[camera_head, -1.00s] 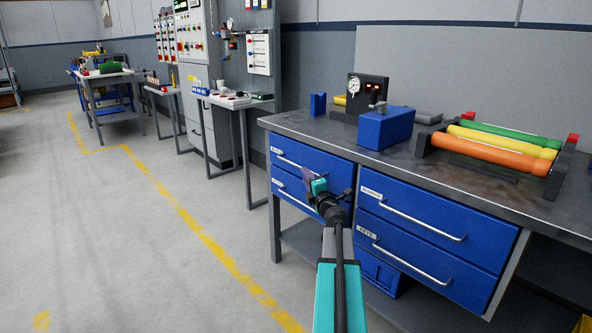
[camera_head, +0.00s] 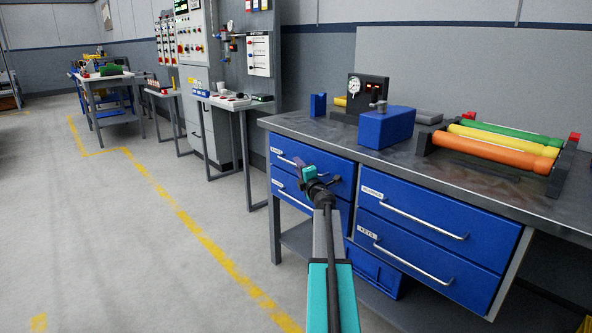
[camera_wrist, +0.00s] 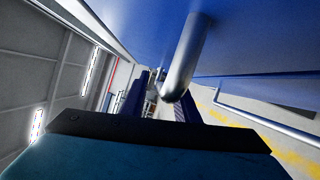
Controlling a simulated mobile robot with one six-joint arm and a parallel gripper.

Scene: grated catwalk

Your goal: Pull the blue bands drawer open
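The left drawer stack of the workbench has two blue drawers with bar handles. The upper left drawer (camera_head: 330,168) and the lower left drawer (camera_head: 290,193) both look shut. Their white labels are too small to read surely. My gripper (camera_head: 300,164) is at the front of the upper left drawer, by its handle, and hides part of it. In the wrist view a metal handle (camera_wrist: 187,58) comes down close in front of my gripper (camera_wrist: 160,100), its end between the two fingers. The fingers look apart, not closed on the bar.
The right stack has an upper drawer (camera_head: 435,215) and a lower one labelled KEYS (camera_head: 420,255), both shut. On the workbench top (camera_head: 310,127) stand a blue box (camera_head: 385,128), a gauge unit (camera_head: 368,90) and a rack of coloured rollers (camera_head: 495,150). Floor on the left is clear.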

